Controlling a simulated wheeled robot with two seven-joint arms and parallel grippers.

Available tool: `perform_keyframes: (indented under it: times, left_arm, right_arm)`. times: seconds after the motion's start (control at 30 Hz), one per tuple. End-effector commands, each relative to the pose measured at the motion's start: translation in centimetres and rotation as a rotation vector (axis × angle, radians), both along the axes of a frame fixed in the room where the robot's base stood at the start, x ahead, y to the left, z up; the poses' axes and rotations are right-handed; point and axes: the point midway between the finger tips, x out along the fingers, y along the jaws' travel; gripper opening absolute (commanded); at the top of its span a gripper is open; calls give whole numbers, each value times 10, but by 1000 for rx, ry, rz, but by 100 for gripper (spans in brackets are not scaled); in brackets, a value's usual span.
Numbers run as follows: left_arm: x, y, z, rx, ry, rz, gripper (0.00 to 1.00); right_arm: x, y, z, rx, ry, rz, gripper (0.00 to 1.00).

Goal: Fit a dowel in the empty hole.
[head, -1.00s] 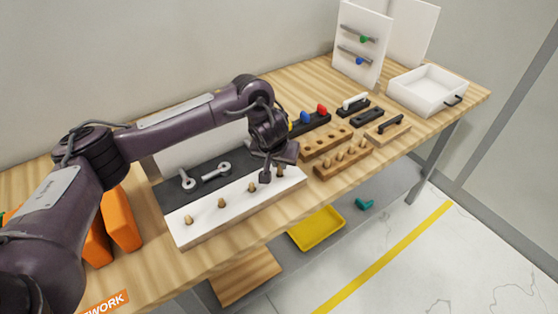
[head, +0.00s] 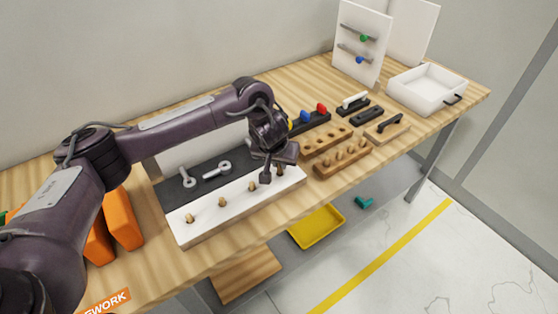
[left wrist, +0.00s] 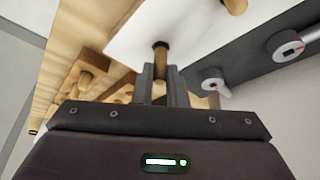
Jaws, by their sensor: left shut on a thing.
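A board with a white front part (head: 215,222) lies on the bench, with several wooden dowels in a row along it. My left gripper (head: 268,177) is over the right end of that row, pointing down. In the left wrist view its fingers (left wrist: 160,85) are shut on a wooden dowel (left wrist: 160,56), whose far end meets the white surface at a dark ring. How deep it sits cannot be told. The neighbouring dowel (head: 252,187) stands upright in the board, and so does the leftmost dowel (head: 189,218). My right gripper is not in view.
A wooden rack with several pegs (head: 343,162) and a block with holes (head: 325,142) lie right of the board. Two metal fittings sit on its dark rear strip (head: 180,165). Orange blocks (head: 121,218) stand to the left. A white open bin (head: 426,102) is at the far right.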

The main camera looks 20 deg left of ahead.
Motion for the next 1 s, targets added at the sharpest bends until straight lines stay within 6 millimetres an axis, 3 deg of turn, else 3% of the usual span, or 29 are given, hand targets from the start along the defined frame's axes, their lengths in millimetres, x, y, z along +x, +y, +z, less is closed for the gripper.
perform_keyframes:
  times: [1.0]
  left_arm:
    - [0, 0, -11, 0, 1, 0, 0]
  right_arm:
    - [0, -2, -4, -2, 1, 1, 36]
